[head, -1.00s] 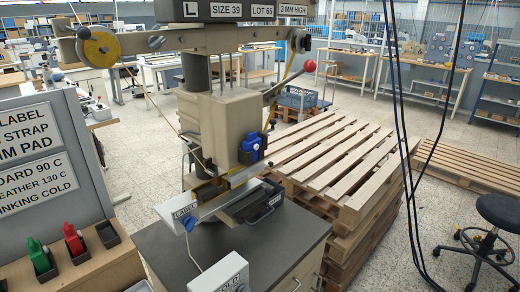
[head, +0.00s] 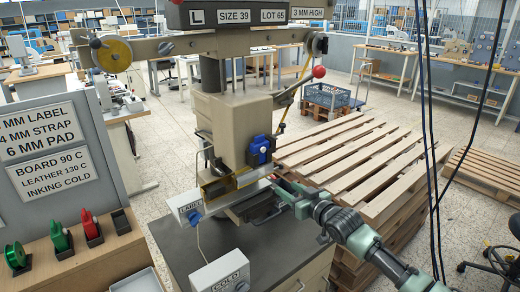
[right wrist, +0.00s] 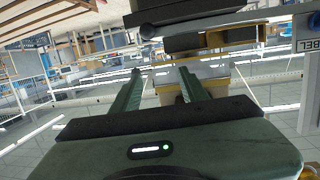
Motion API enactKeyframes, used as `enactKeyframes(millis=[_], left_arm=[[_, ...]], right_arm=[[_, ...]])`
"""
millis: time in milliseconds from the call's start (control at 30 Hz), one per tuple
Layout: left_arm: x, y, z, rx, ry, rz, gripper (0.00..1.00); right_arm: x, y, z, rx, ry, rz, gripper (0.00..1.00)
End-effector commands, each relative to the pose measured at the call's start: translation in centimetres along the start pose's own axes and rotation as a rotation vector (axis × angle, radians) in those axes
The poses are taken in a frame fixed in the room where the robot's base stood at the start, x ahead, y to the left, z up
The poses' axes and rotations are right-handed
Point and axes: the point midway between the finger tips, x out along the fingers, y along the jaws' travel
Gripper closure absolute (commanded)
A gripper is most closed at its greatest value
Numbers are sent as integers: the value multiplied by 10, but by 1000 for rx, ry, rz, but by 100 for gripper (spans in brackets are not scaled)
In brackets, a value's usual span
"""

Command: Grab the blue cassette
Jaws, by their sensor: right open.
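A blue cassette-like block (head: 261,150) is mounted on the right side of the beige press head (head: 237,122). It stands upright above the lower press plate. My right gripper (head: 280,185) comes in from the right, just below and to the right of the blue block, beside the press and apart from the block. Its two fingers show spread with nothing between them in the right wrist view (right wrist: 160,75). I cannot make out the blue block in that view. My left gripper is not in view.
Green (head: 60,237) and red (head: 91,228) cassettes sit in black holders on a wooden shelf, beside an empty holder (head: 121,221). Stacked pallets (head: 360,165) stand right of the press cabinet. Dark cables (head: 430,130) hang at the right.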

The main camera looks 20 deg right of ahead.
Motion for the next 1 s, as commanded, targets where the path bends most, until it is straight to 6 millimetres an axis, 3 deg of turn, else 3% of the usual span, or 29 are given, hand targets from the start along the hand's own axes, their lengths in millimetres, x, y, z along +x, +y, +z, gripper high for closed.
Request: enactKeyframes(millis=[33,100,200,300,567,800,1000], left_arm=[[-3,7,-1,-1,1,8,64],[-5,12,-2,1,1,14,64],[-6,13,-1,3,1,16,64],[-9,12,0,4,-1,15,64],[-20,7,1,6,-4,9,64],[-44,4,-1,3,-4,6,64],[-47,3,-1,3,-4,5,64]], right_arm=[[-5,-8,-48,-12,57,-32,56],[-12,-19,-94,-18,112,-70,56],[-22,-32,-134,-22,160,-110,56],[-25,-39,-152,-23,181,-128,56],[-1,-43,-160,-21,185,-131,56],[28,-47,-169,-22,184,-130,56],[46,-50,-168,-22,184,-131,56]])
